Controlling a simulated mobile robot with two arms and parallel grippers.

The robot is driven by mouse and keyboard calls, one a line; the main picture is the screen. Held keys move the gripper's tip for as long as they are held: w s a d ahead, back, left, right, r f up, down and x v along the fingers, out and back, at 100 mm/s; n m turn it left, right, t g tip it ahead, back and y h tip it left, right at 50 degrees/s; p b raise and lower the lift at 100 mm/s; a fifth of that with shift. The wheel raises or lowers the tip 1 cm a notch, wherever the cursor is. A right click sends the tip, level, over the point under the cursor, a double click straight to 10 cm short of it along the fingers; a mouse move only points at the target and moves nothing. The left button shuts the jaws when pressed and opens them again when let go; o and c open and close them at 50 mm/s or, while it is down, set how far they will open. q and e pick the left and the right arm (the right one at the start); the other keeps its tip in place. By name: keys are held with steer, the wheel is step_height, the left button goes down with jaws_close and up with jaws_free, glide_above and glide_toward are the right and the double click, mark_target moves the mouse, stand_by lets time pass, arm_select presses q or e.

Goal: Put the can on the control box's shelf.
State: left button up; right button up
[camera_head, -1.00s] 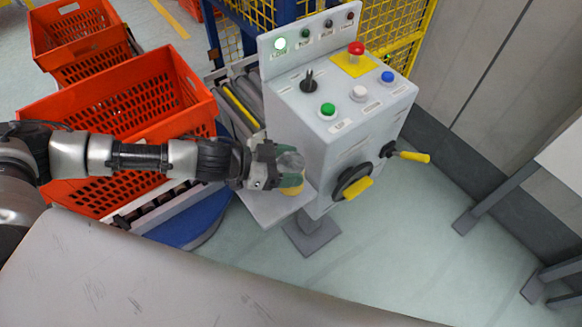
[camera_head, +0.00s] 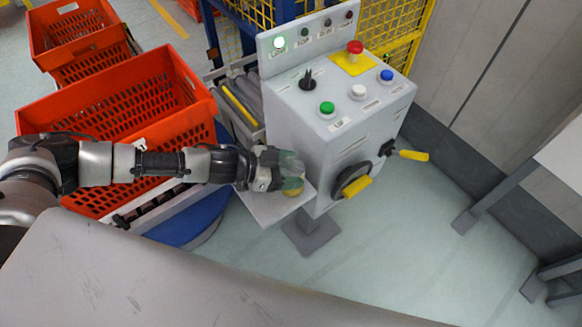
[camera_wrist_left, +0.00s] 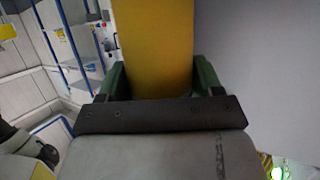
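The can shows as a yellow, upright body (camera_wrist_left: 154,50) in the left wrist view. In the head view its yellow lower part (camera_head: 294,190) shows below my left gripper (camera_head: 290,170), which hides much of it. The gripper's green fingers lie close along both sides of the can, and the gripper is shut on it. The control box (camera_head: 325,150) is a grey-white cabinet with buttons. Its shelf (camera_head: 262,207) is a flat grey plate low on its left side. The can is over the shelf; I cannot tell whether it touches it. My right gripper is not in view.
Orange totes (camera_head: 120,97) stand to the left. A roller conveyor (camera_head: 240,95) lies behind the shelf. The box has a red button (camera_head: 355,48), a handwheel (camera_head: 352,182) and a yellow-handled lever (camera_head: 412,155).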

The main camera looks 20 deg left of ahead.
arm_select(q)
steer(key=o, duration=0.4)
steer(key=shift+c, duration=0.2)
steer(key=shift+r, duration=0.1)
steer(key=v, duration=1.2)
steer(key=shift+r, duration=0.1)
